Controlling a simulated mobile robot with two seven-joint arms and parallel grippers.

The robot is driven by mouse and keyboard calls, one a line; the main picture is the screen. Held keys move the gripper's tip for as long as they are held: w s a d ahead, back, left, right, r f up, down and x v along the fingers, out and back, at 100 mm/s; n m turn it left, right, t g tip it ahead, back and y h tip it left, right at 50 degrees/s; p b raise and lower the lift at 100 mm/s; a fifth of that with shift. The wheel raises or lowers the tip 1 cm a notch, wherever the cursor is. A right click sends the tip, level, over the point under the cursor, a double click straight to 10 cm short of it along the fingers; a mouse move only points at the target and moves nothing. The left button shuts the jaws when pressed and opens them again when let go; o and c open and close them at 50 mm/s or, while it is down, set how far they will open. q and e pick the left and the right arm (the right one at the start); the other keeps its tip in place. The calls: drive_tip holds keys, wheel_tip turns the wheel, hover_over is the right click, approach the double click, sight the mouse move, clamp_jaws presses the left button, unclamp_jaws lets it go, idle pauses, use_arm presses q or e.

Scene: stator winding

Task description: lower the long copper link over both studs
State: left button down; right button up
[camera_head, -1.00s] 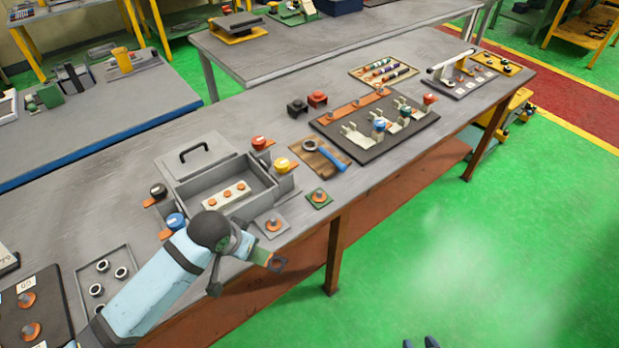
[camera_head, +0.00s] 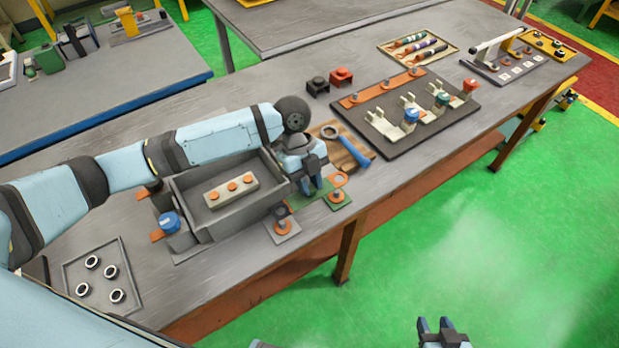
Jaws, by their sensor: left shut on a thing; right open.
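My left gripper (camera_head: 313,187) is shut on the long copper link (camera_head: 340,180), whose orange ring end shows at the right of the fingers. The link's middle looks green and is partly hidden by the gripper. One stud (camera_head: 281,217) stands on a small grey plate at the table's front edge; the other stud (camera_head: 337,194) stands on a small green plate to its right. The ring end appears just above and behind the green plate's stud; I cannot tell whether it touches. The link's other end is unclear near the grey plate's stud. My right gripper (camera_head: 441,325) is open and empty at the bottom edge, off the table.
A grey open box (camera_head: 190,190) with a cream terminal strip (camera_head: 231,191) lies beneath my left arm. A wooden board (camera_head: 352,160) with a blue-handled wrench (camera_head: 357,147) is behind the studs. A dark board (camera_head: 440,125) with clamps stands to the right. A tray of rings (camera_head: 72,270) is at left.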

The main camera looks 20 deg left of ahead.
use_arm(q)
drive_tip(key=shift+f+b, duration=0.6)
drive_tip(key=shift+f, duration=0.15)
wheel_tip(320, 180, down, 2)
drive_tip(key=shift+f+b, duration=0.25)
drive_tip(key=shift+b, duration=1)
drive_tip(key=shift+f, duration=0.55)
drive_tip(key=shift+w+p, duration=0.1)
drive_tip(key=shift+p, duration=0.25)
drive_tip(key=shift+a, duration=0.1)
drive_tip(key=shift+f, duration=0.2)
